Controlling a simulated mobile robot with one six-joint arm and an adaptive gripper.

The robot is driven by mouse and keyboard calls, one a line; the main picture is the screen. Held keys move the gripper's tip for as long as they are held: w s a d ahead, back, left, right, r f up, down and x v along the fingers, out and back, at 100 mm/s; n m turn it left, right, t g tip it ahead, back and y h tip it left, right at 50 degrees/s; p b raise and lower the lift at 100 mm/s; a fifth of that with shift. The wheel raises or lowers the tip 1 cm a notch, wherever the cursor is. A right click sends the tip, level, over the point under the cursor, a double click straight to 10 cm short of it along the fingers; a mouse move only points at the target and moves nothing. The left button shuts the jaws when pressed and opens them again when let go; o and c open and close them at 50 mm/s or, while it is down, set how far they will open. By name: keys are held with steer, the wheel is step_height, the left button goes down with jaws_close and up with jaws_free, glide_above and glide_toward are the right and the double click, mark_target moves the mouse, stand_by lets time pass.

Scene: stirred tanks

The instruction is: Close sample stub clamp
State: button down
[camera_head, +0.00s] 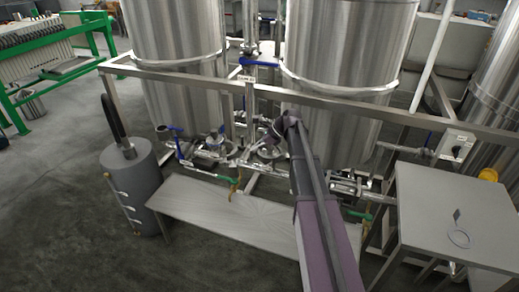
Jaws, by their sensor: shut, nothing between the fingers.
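My arm reaches up from the bottom of the view to the pipework under the middle steel tank (345,45). My gripper (272,137) is small and dark at its far end, close to the pipes, and looks shut with nothing seen in it. Thin steel piping (205,161) with blue-handled valves runs below the tanks. A valve with a green handle (236,182) hangs over the low steel bench. I cannot single out the sample stub clamp or tell whether it is open; it is too small or hidden by my arm.
A steel rail (180,79) crosses in front of the tanks. A low bench (215,213) stands below the pipes. A grey cylinder (134,185) with a black hose stands left. A steel table (455,215) and a switch box (456,146) are right.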

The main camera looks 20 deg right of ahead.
mark_target(234, 150)
steer(key=b+x, duration=0.5)
steer(key=x, duration=0.3)
stand_by(0.4)
steer(key=shift+s, duration=0.15)
stand_by(0.3)
